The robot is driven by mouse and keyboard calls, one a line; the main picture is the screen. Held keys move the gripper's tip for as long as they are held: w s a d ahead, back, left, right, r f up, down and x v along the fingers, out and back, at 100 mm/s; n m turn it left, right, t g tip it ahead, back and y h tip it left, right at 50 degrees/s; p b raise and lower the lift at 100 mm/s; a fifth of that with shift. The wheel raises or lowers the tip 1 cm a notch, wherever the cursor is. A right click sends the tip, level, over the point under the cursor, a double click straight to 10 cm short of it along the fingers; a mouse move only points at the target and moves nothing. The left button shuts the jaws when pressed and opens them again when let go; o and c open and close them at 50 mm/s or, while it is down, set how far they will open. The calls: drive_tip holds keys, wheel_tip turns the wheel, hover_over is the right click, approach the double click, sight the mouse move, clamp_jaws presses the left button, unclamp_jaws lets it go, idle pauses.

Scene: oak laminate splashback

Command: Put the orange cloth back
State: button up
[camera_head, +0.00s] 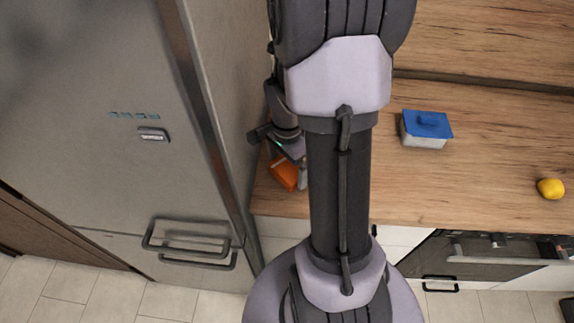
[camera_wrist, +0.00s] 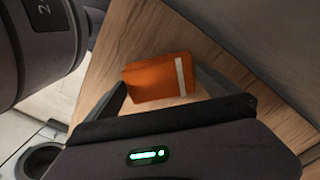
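The orange cloth (camera_head: 283,173) is a flat orange block shape on the wood counter, close to the fridge. It also shows in the wrist view (camera_wrist: 158,78), with a white stripe near its right end. My gripper (camera_head: 287,176) is over the cloth, partly hidden by my arm in the head view. In the wrist view my gripper (camera_wrist: 162,78) has its fingers spread, one at each side of the cloth. The left fingertip looks very near the cloth's edge; I cannot tell whether it touches.
The steel fridge (camera_head: 110,150) stands directly left of the counter (camera_head: 410,195). A clear container with a blue lid (camera_head: 427,125) and a yellow lemon (camera_head: 550,188) are on the counter to the right. An oven (camera_head: 470,262) is below. The counter between cloth and container is partly hidden by my arm.

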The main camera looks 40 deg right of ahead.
sight(287, 169)
wheel_tip(287, 169, up, 12)
drive_tip(key=p, duration=0.4)
drive_tip(key=shift+r+p, duration=0.2)
drive_tip(key=shift+p, duration=0.15)
